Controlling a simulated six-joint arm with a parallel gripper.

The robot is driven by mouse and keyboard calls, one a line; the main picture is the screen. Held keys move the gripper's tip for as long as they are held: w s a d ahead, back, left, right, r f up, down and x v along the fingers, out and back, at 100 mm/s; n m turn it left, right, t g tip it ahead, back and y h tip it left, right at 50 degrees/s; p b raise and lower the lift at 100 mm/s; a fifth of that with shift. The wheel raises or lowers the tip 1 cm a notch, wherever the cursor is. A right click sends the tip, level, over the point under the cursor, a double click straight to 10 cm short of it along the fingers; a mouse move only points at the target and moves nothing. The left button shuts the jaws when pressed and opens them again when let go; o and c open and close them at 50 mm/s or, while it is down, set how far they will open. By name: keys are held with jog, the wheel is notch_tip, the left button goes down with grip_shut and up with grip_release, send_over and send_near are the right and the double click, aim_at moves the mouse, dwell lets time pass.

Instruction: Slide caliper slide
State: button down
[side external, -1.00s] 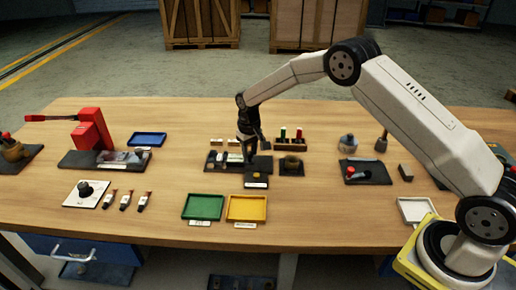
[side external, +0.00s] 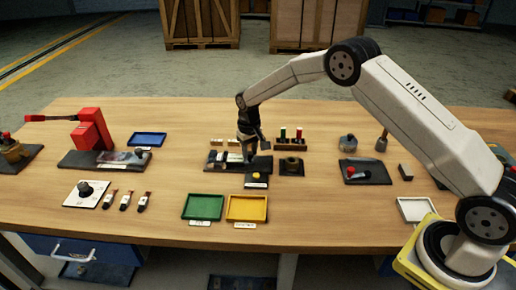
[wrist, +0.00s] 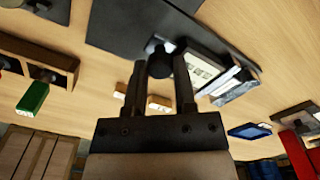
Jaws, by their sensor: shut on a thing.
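The caliper slide has a dark round knob (wrist: 160,62) that sits between my fingertips in the wrist view. My gripper (wrist: 159,72) is shut on this knob, with one finger at each side. Beside the knob lies a white marked panel (wrist: 200,68), with a silver bar (wrist: 236,86) next to it. In the side view my gripper (side external: 248,158) points down at a dark fixture base (side external: 225,165) near the table's middle. The fingers and the arm hide the knob there, and the slide's exact position cannot be read.
A dark block with a round socket (side external: 291,166) stands close at the right. A wooden rack with coloured pegs (side external: 291,142) is behind it. Green (side external: 203,207) and yellow (side external: 247,208) trays lie in front. A red lever press (side external: 92,135) stands at the left.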

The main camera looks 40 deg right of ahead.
dwell(0.4)
jog(key=shift+s+d, duration=1.05)
jog(key=shift+s, duration=0.05)
jog(key=shift+c, duration=2)
grip_release()
jog(key=shift+r, duration=0.1)
notch_tip(320, 180, up, 8)
jog(key=shift+f, duration=0.2)
